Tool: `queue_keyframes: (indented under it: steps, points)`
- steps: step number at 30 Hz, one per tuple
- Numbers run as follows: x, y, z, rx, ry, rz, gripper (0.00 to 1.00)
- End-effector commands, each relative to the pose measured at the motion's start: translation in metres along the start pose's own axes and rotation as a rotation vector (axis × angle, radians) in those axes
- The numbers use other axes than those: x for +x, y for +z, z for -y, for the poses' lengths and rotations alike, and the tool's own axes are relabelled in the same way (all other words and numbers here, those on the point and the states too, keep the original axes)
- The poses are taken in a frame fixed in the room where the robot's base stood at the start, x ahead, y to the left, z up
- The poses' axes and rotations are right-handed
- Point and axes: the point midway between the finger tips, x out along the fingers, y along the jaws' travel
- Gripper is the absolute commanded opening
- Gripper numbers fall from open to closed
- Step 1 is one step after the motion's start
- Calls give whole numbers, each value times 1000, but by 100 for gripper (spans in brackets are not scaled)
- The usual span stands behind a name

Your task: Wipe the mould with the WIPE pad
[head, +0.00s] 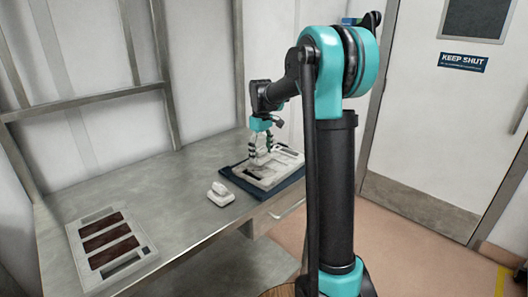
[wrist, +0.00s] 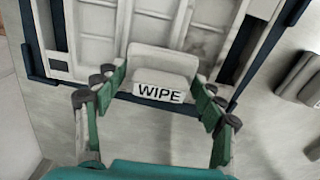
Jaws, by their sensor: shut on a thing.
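My gripper (wrist: 160,92) is shut on the white WIPE pad (wrist: 162,66), with a green finger on each side of its labelled block. The pad lies over the near edge of the pale mould (wrist: 95,48); I cannot tell whether it touches it. The mould has several shallow compartments and grey smudges at its right side. In the head view my gripper (head: 261,150) points down over the mould (head: 285,165), which sits in a dark blue frame (head: 250,187) on the bench. The pad is hard to make out there.
A second white block with a handle (head: 219,194) stands on the metal bench (head: 185,215), left of the mould; a grey block (wrist: 298,78) shows at right in the wrist view. A pale tray with several brown bars (head: 112,258) lies at front left.

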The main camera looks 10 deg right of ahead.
Motion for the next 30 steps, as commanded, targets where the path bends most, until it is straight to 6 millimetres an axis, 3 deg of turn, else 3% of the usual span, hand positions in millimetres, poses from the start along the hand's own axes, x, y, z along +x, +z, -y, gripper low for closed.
queue_keyframes:
  steps: [24, 30]
  points:
    - [1, 0, 39, 0, 1, 0, 46]
    - [1, 0, 38, 1, 0, 0, 46]
